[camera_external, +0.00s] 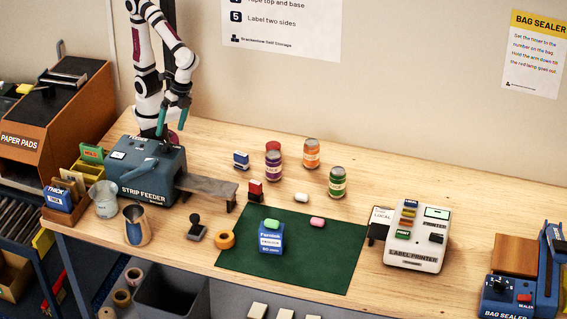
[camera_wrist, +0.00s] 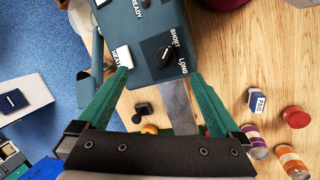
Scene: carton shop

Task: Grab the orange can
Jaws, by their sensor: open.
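The orange can (camera_external: 311,153) stands upright on the wooden table, right of the red and purple cans. It also shows in the wrist view (camera_wrist: 291,162) at the lower right corner, partly cut off by the frame edge. My gripper (camera_external: 172,122) is above the strip feeder, well to the left of the orange can. Its green fingers are spread apart with nothing between them; in the wrist view my gripper (camera_wrist: 166,85) hangs over the feeder's top.
A purple can (camera_external: 274,166), a red can (camera_external: 273,147) and a green can (camera_external: 337,182) stand near the orange can. The strip feeder (camera_external: 150,190) and its grey ramp (camera_external: 207,187) lie at the left. A label printer (camera_external: 415,235) stands at the right.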

